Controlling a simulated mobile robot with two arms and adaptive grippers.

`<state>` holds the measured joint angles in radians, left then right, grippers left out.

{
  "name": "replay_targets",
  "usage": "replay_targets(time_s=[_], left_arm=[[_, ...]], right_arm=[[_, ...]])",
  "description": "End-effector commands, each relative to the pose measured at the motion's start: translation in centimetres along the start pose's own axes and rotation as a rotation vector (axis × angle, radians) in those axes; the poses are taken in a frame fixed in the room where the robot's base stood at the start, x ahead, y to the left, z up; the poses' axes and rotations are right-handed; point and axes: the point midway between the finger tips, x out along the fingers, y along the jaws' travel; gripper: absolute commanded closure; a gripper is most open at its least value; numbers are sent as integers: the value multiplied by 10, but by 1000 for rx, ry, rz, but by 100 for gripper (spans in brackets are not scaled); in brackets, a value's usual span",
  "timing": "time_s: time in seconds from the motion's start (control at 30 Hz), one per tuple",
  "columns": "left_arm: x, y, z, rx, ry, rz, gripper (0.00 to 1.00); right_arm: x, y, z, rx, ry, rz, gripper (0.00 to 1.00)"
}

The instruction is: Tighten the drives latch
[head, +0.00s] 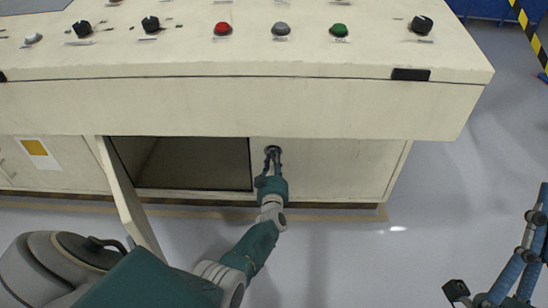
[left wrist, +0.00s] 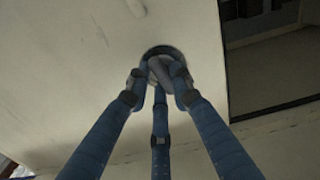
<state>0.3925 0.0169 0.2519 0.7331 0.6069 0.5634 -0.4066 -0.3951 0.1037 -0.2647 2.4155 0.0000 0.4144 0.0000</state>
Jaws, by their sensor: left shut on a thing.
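The latch (left wrist: 160,68) is a round grey knob set in a dark ring on the cream cabinet panel. In the head view it sits just right of the open compartment and is mostly covered by my left gripper (head: 272,158). In the left wrist view the blue fingers of my left gripper (left wrist: 160,78) close around the latch from several sides, with their tips on it. The latch's turn angle cannot be read. My right gripper (head: 500,245) is at the lower right edge, partly cut off, with its blue fingers spread and nothing between them.
An open cabinet door (head: 130,200) sticks out toward me, left of the dark compartment (head: 190,165), close to my left arm. The console top (head: 180,55) overhangs the panel and carries knobs and red, grey and green buttons. The floor (head: 430,210) at right is clear.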

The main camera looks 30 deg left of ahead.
Motion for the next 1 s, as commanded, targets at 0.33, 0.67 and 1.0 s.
replay_targets(time_s=[0.33,0.67,1.0], left_arm=[[0,1,1,139,-1,2,100],[0,1,1,163,-1,2,100],[0,1,1,162,-1,2,60]], right_arm=[[0,3,27,-7,-119,4,100],[-1,3,32,-8,-139,5,100],[-1,3,32,-8,-139,5,100]])
